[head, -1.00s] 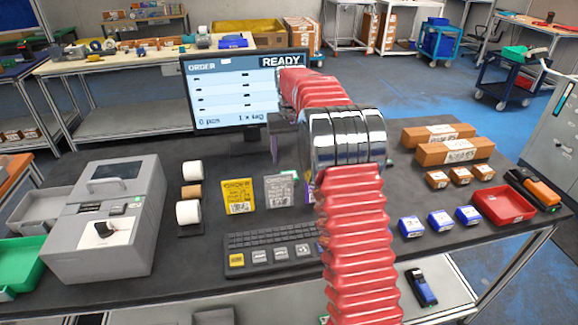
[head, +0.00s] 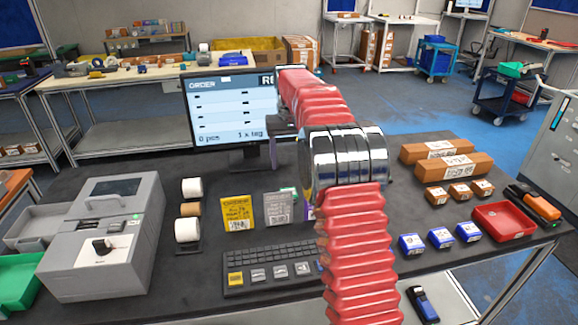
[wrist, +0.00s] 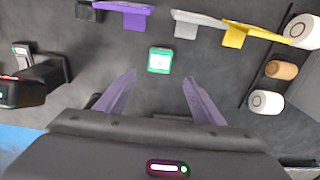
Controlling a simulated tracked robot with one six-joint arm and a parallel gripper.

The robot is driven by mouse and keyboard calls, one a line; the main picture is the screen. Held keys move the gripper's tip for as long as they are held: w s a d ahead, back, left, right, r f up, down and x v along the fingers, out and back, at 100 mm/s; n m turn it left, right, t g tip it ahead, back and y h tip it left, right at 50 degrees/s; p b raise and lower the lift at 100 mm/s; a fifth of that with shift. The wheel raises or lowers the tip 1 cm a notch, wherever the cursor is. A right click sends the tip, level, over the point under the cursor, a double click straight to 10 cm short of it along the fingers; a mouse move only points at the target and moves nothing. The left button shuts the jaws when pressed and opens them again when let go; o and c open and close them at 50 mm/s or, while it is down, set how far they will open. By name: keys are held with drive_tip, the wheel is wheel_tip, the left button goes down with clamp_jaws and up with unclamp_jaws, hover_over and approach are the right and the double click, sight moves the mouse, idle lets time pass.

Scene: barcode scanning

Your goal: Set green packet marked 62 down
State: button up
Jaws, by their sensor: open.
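The green packet (wrist: 159,60) lies flat on the dark table top in the wrist view, its pale label facing up; I cannot read the number. My gripper (wrist: 159,79) is open, with its two purple fingers spread apart. The packet is centred between them in the picture, a little beyond the fingertips and clear of both. In the head view, one purple finger (head: 273,154) shows beside the monitor, and my red arm hides most of the gripper. A small green patch, possibly the packet, shows there behind the grey card.
Yellow (head: 238,213) and grey (head: 278,208) cards stand behind the keyboard (head: 272,268). The monitor (head: 232,110) is behind them. Rolls (head: 187,230) and a grey machine (head: 105,240) stand left. Blue boxes (head: 440,238) and a red tray (head: 505,221) are right. A black device (wrist: 25,80) is left in the wrist view.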

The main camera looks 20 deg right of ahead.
drive_tip(key=s+a+r+t, duration=0.1)
drive_tip(key=s+a+r, duration=0.25)
drive_tip(key=s, duration=0.25)
drive_tip(key=s+a+r+n+t, duration=0.1)
drive_tip(key=s+a+r, duration=0.25)
drive_tip(key=s, duration=0.25)
drive_tip(key=s+a+r+t, duration=0.1)
drive_tip(key=s+a+r, duration=0.25)
drive_tip(key=s, duration=0.25)
drive_tip(key=s+a+f+t, duration=0.1)
drive_tip(key=s+a+f, duration=0.1)
drive_tip(key=s, duration=0.8)
drive_tip(key=s+a+f+n+t, duration=0.1)
drive_tip(key=s+f, duration=0.3)
drive_tip(key=s, duration=0.7)
drive_tip(key=shift+s+a+f, duration=0.25)
drive_tip(key=shift+a+f, duration=0.05)
drive_tip(key=shift+a, duration=0.6)
drive_tip(key=shift+o, duration=0.5)
drive_tip(key=shift+w, duration=0.1)
